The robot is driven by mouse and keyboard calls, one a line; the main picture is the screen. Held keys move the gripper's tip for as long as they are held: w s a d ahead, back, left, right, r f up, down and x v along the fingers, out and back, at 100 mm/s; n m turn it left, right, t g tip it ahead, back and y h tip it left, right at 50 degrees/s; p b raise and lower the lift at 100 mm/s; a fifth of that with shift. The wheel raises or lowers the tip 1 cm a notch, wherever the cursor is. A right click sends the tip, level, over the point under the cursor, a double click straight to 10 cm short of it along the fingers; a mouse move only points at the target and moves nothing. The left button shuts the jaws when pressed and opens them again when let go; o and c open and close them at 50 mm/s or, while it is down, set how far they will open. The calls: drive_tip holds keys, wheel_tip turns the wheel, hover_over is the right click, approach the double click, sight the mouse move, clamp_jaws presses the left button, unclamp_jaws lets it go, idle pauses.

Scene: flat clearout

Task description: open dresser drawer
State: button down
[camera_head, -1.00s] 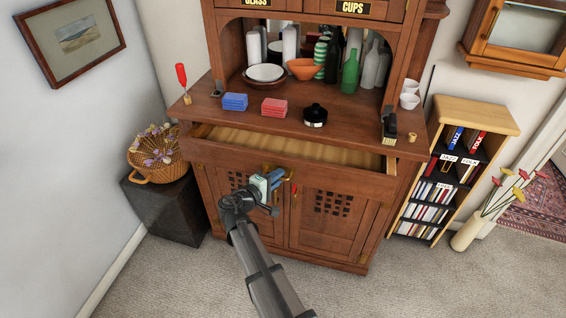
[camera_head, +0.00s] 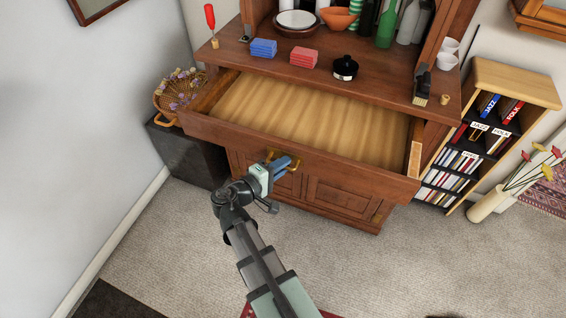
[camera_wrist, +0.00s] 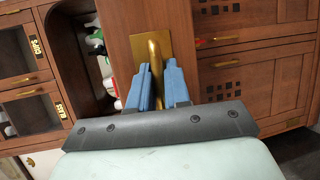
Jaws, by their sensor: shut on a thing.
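The wooden dresser drawer (camera_head: 300,147) is pulled well out, and its pale inside (camera_head: 310,115) looks empty. A brass handle (camera_wrist: 155,62) on a square plate sits on the drawer front. My gripper (camera_head: 281,164) is at the drawer front, with its blue fingers shut on the handle; in the wrist view the two fingers (camera_wrist: 160,85) stand on either side of the brass bar. The handle's lower part is hidden by the gripper.
Blue (camera_head: 263,48) and red (camera_head: 303,57) stacks and a black pot (camera_head: 345,67) stand on the dresser top. A basket (camera_head: 178,90) on a dark box (camera_head: 186,150) is at left. A bookshelf (camera_head: 485,130) and flower vase (camera_head: 488,203) stand at right. Carpet in front is open.

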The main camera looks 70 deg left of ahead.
drive_tip(key=c, duration=1.4)
unclamp_jaws()
drive_tip(key=shift+c, duration=0.2)
drive_tip(key=v, duration=1.3)
drive_tip(key=shift+s, duration=0.35)
drive_tip(key=shift+d+r, duration=0.1)
